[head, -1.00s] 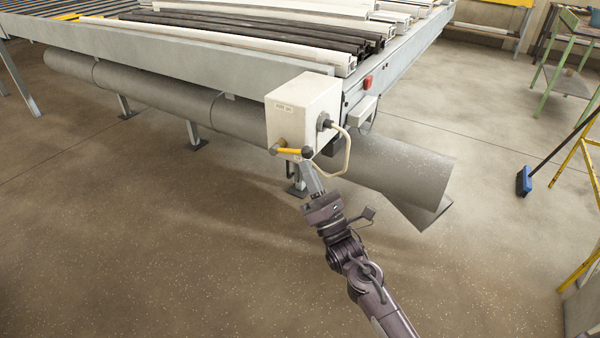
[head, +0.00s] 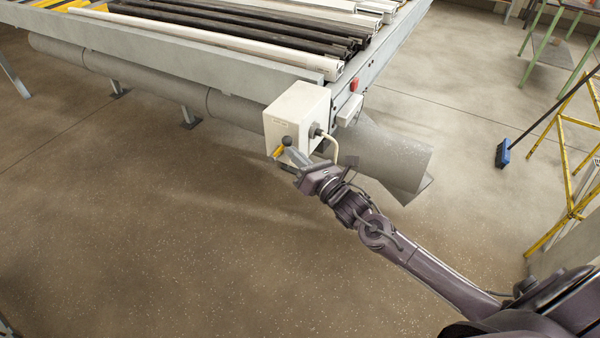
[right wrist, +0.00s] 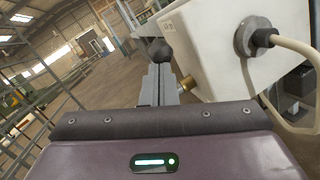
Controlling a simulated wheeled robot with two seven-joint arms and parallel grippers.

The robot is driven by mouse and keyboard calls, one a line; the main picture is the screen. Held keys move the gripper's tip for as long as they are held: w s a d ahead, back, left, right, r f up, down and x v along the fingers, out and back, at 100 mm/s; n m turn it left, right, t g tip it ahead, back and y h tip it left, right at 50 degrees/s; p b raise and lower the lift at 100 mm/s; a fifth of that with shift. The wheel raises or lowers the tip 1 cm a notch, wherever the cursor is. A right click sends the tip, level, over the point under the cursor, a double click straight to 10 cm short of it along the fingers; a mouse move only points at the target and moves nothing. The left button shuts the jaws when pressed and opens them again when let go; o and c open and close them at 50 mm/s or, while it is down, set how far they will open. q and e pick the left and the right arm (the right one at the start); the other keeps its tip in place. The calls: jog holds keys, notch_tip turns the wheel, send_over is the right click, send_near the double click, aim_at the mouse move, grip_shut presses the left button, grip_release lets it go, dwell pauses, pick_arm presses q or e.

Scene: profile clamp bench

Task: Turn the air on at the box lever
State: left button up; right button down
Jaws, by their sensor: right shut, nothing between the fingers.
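The white box (head: 296,112) hangs at the near corner of the bench. Its yellow lever (head: 278,151) is on the box's lower front and shows as a short slanted piece with a dark knob (head: 287,141) at its upper end. My right gripper (head: 294,154) is shut and empty, with its fingers at the lever and partly in front of it. In the right wrist view, the shut fingers (right wrist: 159,82) point at the dark knob (right wrist: 161,50), and a brass fitting (right wrist: 187,83) shows beside them. I cannot tell whether they touch the lever. My left gripper is out of view.
A pale cable (head: 333,150) loops from the box's right side, close to my right gripper. A thick grey duct (head: 380,150) runs below the bench. Dark and white profiles lie on the bench top. The floor in front is clear; a blue broom (head: 503,153) stands at right.

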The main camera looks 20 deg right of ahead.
aim_at(285, 142)
jog(key=r+g+p, duration=0.1)
jog(key=w+r+n+g+h+p, duration=0.1)
jog(key=shift+a+r+g+p, duration=0.1)
jog(key=shift+a+g+p, duration=0.25)
jog(key=shift+a+g, duration=0.05)
jog(key=shift+w+a+r+n+g+h+p, duration=0.2)
jog(key=shift+w+r+n+g+h+p, duration=0.1)
jog(key=shift+w+g+h+p, duration=0.25)
jog(key=shift+w+a, duration=0.25)
jog(key=shift+a, duration=0.1)
jog(key=shift+w+a+r+b, duration=0.3)
jog(key=shift+w+a+b, duration=0.1)
jog(key=shift+w+b, duration=0.05)
jog(key=shift+r, duration=0.1)
